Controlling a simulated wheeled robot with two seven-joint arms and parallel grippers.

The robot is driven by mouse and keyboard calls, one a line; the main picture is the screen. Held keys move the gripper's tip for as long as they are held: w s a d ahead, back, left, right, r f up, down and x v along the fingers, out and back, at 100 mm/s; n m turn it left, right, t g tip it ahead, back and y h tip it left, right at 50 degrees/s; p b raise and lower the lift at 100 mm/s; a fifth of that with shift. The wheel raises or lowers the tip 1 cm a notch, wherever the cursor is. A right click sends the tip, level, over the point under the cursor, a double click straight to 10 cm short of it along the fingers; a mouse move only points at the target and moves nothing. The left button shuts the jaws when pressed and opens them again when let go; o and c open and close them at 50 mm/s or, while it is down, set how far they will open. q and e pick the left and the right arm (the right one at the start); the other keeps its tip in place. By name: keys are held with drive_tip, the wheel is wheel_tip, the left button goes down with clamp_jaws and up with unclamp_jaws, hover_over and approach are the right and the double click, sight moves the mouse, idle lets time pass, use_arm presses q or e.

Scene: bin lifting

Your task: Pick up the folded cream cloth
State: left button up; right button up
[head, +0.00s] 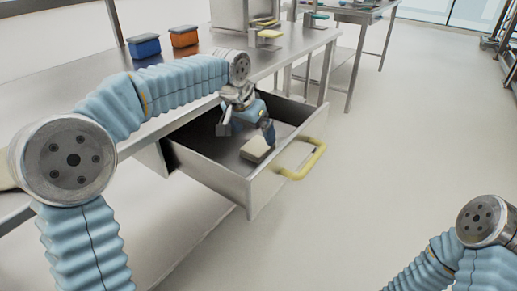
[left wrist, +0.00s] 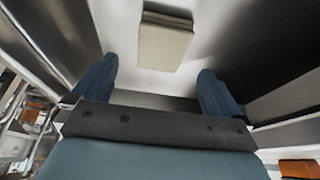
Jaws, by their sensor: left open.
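The folded cream cloth (head: 258,148) lies on the floor of the open metal drawer (head: 250,190), close to its front wall. In the left wrist view the cloth (left wrist: 165,42) lies ahead of the fingers, centred a little left of the middle of the gap between them. My left gripper (head: 247,128) is open and points down into the drawer, beside and above the cloth. Its two blue fingers (left wrist: 155,85) stand wide apart with nothing between them. My right gripper is out of view; only part of my right arm shows at the lower right of the head view.
A yellow handle (head: 305,163) sticks out from the drawer's front. The steel table (head: 70,92) above the drawer carries a blue box (head: 144,46) and an orange box (head: 184,37). The drawer's walls stand around my left gripper. The floor to the right is clear.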

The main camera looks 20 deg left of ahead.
sight(257, 145)
use_arm(q)
drive_tip(key=x, duration=0.6)
drive_tip(key=shift+a+f, duration=0.15)
drive_tip(key=shift+c, duration=0.3)
drive_tip(key=c, duration=1.1)
wheel_tip(257, 145, up, 10)
drive_tip(key=shift+r+p, duration=0.1)
drive_tip(key=shift+p, duration=0.55)
drive_tip(key=shift+c, duration=0.6)
